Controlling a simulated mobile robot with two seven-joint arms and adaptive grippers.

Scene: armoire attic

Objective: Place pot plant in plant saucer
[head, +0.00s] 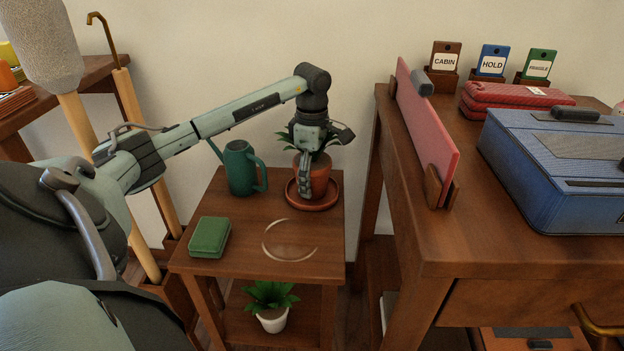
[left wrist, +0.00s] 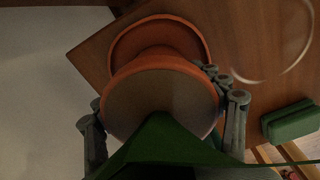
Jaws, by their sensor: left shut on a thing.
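A terracotta pot plant (head: 320,181) with green leaves is held in my left gripper (head: 312,168) at the back of the small side table. The terracotta plant saucer (head: 312,206) is on the table under the pot. In the left wrist view, the gripper's fingers sit on both sides of the pot (left wrist: 165,95), and a green leaf covers part of the soil. The saucer (left wrist: 160,27) shows beyond the pot, off to one side of it. I cannot tell whether the pot's base touches the saucer. My right gripper is not in view.
The side table (head: 225,255) also bears a green watering can (head: 240,168), a green box (head: 209,237) and a pale ring (head: 290,240). A white-potted plant (head: 272,316) stands on its lower shelf. A taller desk (head: 450,245) with cases stands right.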

